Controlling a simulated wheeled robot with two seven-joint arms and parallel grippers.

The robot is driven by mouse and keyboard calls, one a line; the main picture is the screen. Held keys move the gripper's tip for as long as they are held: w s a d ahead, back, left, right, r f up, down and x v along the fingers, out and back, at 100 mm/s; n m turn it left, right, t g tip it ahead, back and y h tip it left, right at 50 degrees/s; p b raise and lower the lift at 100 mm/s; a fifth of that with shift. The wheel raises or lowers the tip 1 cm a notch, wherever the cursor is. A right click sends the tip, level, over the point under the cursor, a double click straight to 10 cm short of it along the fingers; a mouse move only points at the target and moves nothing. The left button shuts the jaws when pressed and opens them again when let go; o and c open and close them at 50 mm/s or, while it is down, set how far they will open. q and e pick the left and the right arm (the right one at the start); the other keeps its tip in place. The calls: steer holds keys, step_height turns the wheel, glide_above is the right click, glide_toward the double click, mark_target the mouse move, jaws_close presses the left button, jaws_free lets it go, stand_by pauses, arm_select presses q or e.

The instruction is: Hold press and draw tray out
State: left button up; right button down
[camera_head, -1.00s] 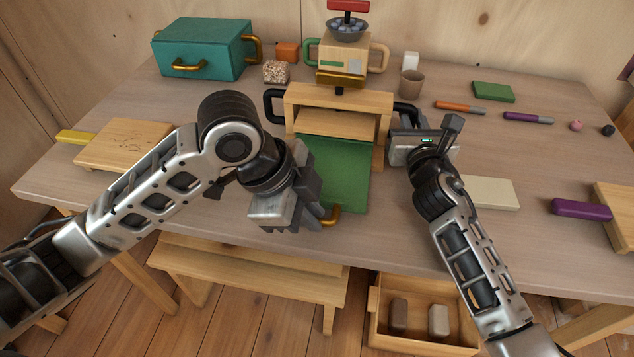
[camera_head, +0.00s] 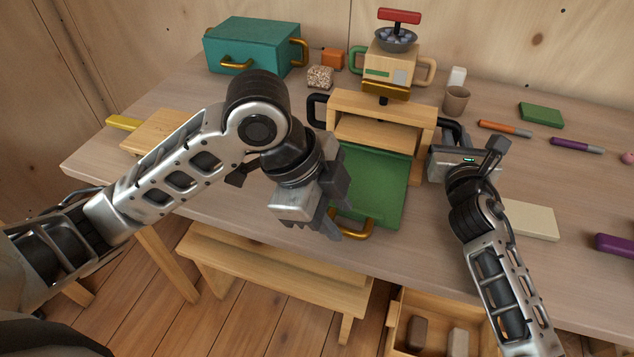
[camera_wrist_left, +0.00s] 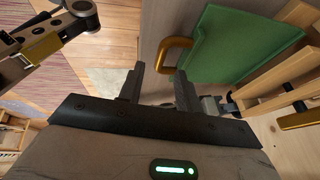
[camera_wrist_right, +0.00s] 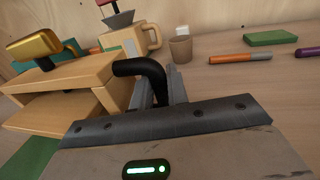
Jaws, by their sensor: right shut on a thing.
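The wooden press (camera_head: 383,104) stands mid-table with black handles on both sides. Its green tray (camera_head: 372,185) sticks out of the front toward me, with a brass handle (camera_head: 364,230) on its front edge. My left gripper (camera_head: 336,226) is open and empty, just left of the brass handle. In the left wrist view, the brass handle (camera_wrist_left: 173,52) lies just beyond the parted fingers (camera_wrist_left: 158,85). My right gripper (camera_head: 446,138) is shut on the press's right black handle, seen in the right wrist view (camera_wrist_right: 148,72). Its fingertips are partly hidden.
A beige machine (camera_head: 390,62) with a bowl stands behind the press. A teal box (camera_head: 252,48) is at the back left, and a cutting board (camera_head: 160,130) lies left. A cup (camera_head: 456,99) and markers are right. A bench (camera_head: 270,265) and an open drawer (camera_head: 392,325) are below.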

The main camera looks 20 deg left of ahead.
arm_select(q)
steer(key=v, duration=0.9)
arm_select(e)
steer(key=c, duration=1.3)
jaws_free()
